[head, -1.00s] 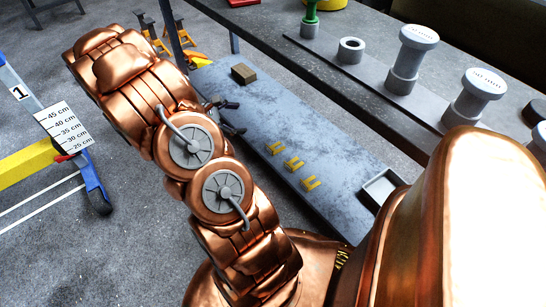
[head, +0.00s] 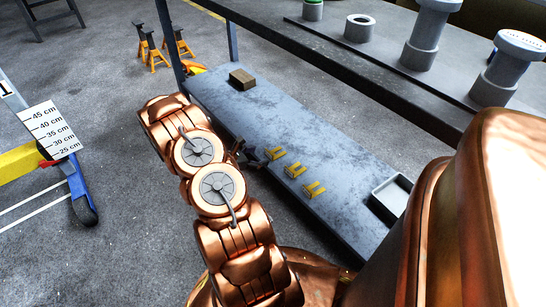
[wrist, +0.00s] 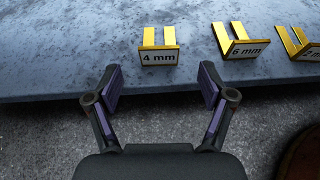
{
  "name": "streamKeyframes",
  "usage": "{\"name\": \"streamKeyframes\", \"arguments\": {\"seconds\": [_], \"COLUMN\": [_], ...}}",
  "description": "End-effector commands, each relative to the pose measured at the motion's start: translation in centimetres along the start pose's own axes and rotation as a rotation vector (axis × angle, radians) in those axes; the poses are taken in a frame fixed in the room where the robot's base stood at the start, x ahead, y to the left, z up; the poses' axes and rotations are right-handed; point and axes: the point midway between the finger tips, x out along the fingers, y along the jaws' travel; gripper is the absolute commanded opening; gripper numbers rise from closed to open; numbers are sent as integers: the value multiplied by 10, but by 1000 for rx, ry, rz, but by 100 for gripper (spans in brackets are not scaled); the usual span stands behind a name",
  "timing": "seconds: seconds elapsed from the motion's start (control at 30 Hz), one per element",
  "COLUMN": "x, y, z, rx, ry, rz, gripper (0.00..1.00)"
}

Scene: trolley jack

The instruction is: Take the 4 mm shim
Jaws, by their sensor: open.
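The 4 mm shim (wrist: 159,46) is a yellow forked piece with an upright label plate. It lies on the grey low shelf near its front edge, ahead of my gripper in the wrist view. In the head view it appears to be the farthest shim (head: 274,153) of the row. My gripper (wrist: 160,76) is open and empty, with its two fingers spread below the shim in the wrist view. The fingers are apart from the shim, which sits roughly centred between them. In the head view my gripper (head: 249,157) is small and dark beside the shelf's near edge.
The 6 mm shim (wrist: 239,43) and another shim, apparently 2 mm (wrist: 299,45), lie to the right. The low shelf (head: 225,105) also bears a brown block (head: 242,79) and a grey tray (head: 390,194). A dark bench (head: 410,95) overhangs its far side.

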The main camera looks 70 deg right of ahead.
Motion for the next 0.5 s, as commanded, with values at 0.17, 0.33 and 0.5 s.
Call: {"name": "streamKeyframes", "arguments": {"seconds": [0.17, 0.33, 0.5], "x": [17, 38, 57], "y": [-1, -1, 0], "z": [-2, -6, -4], "rx": [1, 2, 2], "ry": [0, 0, -1], "rz": [-2, -3, -2], "gripper": [81, 81, 81]}}
